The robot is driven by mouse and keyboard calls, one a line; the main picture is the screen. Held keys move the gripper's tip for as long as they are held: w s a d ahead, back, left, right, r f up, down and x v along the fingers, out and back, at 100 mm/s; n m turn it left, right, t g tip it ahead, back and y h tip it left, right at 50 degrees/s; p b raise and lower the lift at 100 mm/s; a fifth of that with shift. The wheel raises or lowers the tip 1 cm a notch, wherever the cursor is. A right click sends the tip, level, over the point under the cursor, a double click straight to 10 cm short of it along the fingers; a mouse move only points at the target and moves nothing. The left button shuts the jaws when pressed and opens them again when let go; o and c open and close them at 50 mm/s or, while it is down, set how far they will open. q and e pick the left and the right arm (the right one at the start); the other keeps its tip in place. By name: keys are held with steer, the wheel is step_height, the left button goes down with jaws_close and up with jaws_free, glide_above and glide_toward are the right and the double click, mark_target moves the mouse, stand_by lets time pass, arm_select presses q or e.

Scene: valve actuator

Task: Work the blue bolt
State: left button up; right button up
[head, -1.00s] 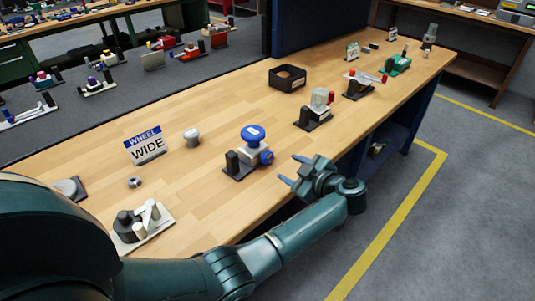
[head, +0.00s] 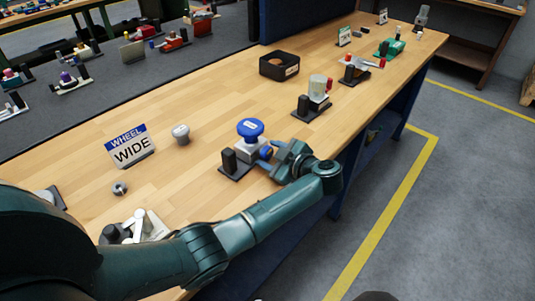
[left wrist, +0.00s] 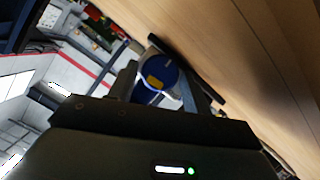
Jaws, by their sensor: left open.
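A small valve unit (head: 236,168) on a black base stands near the front edge of the workbench. It has a blue round wheel (head: 250,130) on top and a smaller blue knob (head: 265,153) on its side, facing my arm. My left gripper (head: 271,157) is open, with its fingers reaching to either side of the side knob. In the left wrist view, a blue round part (left wrist: 163,70) with a yellow patch sits between the two open fingers (left wrist: 157,86). I cannot tell whether the fingers touch it. My right gripper is not in view.
A sign reading "WHEEL WIDE" (head: 130,147), a grey knob (head: 181,134) and a small metal ring (head: 120,189) stand to the left. A black box (head: 279,67) is behind.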

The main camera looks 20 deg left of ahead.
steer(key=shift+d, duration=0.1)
arm_select(q)
steer(key=shift+c, duration=0.7)
steer(key=c, duration=0.6)
steer(key=shift+o, duration=0.2)
steer(key=shift+r+m+g+p, duration=0.15)
steer(key=shift+m+g+p, duration=0.2)
steer(key=shift+p, duration=0.5)
steer(key=shift+d+m, duration=0.1)
steer(key=shift+m, duration=0.25)
steer(key=shift+w+m+g+p, duration=0.1)
steer(key=shift+m+g+p, duration=0.4)
steer(key=shift+p, duration=0.1)
steer(key=shift+w+m+g+y, duration=0.1)
steer(key=shift+m+g+y, duration=0.2)
steer(key=shift+m+g, duration=0.55)
steer(key=shift+m, duration=0.35)
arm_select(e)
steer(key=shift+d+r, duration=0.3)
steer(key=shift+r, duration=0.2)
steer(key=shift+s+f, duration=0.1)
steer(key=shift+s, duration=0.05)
